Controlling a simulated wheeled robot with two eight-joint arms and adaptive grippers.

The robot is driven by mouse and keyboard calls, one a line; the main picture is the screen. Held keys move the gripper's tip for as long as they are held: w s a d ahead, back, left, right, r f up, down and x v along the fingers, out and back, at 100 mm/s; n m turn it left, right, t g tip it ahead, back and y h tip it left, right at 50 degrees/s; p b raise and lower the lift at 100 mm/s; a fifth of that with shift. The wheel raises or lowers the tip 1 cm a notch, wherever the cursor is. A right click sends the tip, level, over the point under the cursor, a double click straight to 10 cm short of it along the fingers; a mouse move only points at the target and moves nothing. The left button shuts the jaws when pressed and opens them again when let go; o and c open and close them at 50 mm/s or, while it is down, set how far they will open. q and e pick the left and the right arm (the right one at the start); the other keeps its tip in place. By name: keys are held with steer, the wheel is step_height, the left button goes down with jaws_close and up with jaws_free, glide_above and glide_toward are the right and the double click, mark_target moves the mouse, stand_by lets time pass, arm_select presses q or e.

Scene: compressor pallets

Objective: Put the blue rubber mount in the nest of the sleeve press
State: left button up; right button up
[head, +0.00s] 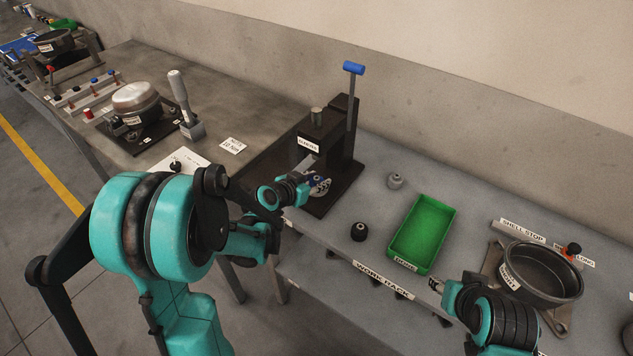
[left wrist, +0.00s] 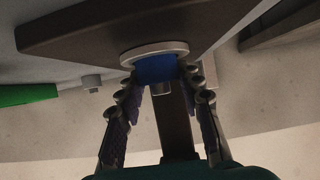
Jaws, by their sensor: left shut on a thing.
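The sleeve press (head: 325,135) is a dark upright frame with a blue-tipped lever on a dark base plate. My left gripper (head: 318,184) is at the front of the press, low over its base. In the left wrist view my left gripper (left wrist: 157,82) is shut on the blue rubber mount (left wrist: 156,69). The mount is up against the pale round nest (left wrist: 153,52) on the dark plate; I cannot tell whether it is seated inside. In the head view the fingers mostly hide mount and nest.
A green bin (head: 423,233) stands right of the press. A black mount (head: 359,231) and a grey mount (head: 395,181) stand between them. A dark round shell (head: 541,273) is at right. A metal dome (head: 136,98) is on the left bench.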

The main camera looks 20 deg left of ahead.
arm_select(q)
steer(key=shift+f, duration=0.1)
arm_select(e)
steer(key=shift+f, duration=0.1)
arm_select(q)
steer(key=o, duration=1.3)
steer(key=shift+c, duration=0.2)
